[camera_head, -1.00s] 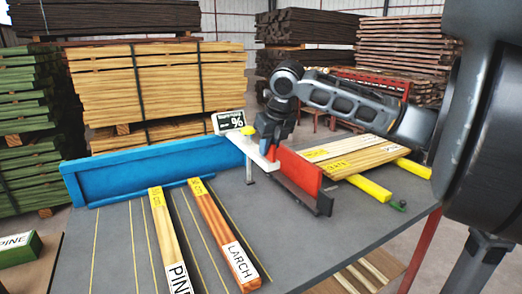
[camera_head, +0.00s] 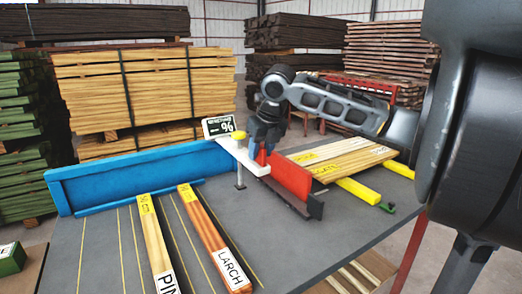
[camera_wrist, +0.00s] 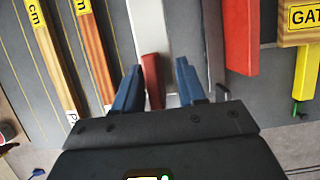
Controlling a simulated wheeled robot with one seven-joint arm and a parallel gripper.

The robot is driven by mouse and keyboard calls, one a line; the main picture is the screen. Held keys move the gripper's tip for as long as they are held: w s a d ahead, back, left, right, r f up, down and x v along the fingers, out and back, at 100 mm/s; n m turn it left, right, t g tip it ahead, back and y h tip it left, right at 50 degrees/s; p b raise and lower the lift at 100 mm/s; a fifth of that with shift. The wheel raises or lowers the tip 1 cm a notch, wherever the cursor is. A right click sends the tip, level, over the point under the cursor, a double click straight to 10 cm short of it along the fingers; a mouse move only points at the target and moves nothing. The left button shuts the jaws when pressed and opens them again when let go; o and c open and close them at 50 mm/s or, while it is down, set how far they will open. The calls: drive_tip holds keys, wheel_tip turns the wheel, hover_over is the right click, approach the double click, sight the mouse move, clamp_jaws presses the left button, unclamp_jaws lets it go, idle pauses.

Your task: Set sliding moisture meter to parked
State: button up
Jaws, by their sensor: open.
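The moisture meter has a white arm (camera_head: 243,157) with a dark "%" display (camera_head: 218,127) and a yellow knob (camera_head: 238,135), on a thin post over the grey table. The white arm also shows in the wrist view (camera_wrist: 149,32). My gripper (camera_head: 264,152) is just above the arm's near end, beside a red fence (camera_head: 291,178). In the wrist view, my gripper (camera_wrist: 157,88) is open, with blue fingers on either side of a small red tab (camera_wrist: 152,80) at the arm's end. I cannot tell whether the fingers touch it.
A blue fence (camera_head: 130,175) lines the table's back left. A pine board (camera_head: 155,240) and a larch board (camera_head: 212,238) lie on the marked table (camera_head: 95,245). More boards (camera_head: 345,158) with yellow supports (camera_head: 358,190) lie right of the red fence. Lumber stacks stand behind.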

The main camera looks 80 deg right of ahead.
drive_tip(key=v, duration=0.7)
drive_tip(key=shift+s+r, duration=0.1)
drive_tip(key=shift+r, duration=0.3)
